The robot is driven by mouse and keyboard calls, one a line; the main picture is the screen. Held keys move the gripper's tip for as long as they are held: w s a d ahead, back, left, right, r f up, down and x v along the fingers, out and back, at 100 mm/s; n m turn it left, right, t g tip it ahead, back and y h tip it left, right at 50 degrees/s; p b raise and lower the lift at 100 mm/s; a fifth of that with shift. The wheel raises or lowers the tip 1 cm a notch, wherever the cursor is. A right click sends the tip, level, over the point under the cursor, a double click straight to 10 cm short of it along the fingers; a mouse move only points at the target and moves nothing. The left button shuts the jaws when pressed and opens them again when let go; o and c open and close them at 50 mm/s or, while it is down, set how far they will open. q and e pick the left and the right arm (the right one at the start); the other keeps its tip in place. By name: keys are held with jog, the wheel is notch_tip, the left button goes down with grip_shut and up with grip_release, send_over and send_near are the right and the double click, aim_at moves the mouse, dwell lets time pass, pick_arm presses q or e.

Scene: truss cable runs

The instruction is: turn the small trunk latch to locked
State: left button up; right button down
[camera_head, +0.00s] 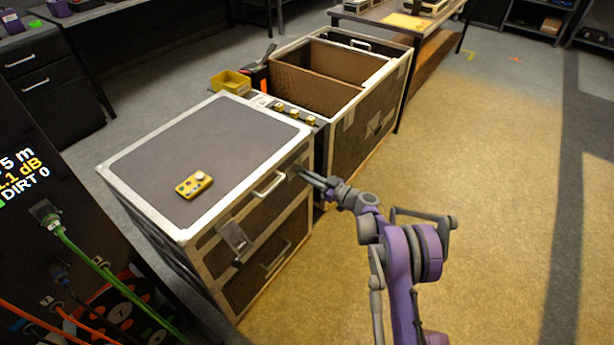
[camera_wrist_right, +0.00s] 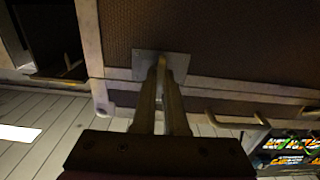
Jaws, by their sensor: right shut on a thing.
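The small trunk (camera_head: 225,135) is a dark grey case with pale metal edges and a shut lid, at the left middle of the head view. My right gripper (camera_head: 308,177) reaches its front face near the far corner. In the right wrist view, its two fingers (camera_wrist_right: 163,75) are closed together on the latch (camera_wrist_right: 144,62), a small piece on a grey metal plate at the trunk's seam. The fingers hide most of the latch, so I cannot tell its angle. A second latch plate (camera_head: 234,237) is on the front face nearer to me. My left gripper is not in view.
A yellow remote-like box (camera_head: 194,185) lies on the lid. A handle (camera_head: 269,185) sticks out between the latches. A larger open case (camera_head: 385,85) stands behind. A dark panel with cables (camera_head: 40,190) is at left. The floor at right is clear.

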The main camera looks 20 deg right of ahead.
jog(key=c, duration=1)
grip_release()
jog(key=shift+o, duration=0.2)
jog(key=p+v, duration=0.1)
jog(key=v, duration=1)
jog(key=shift+w, duration=0.1)
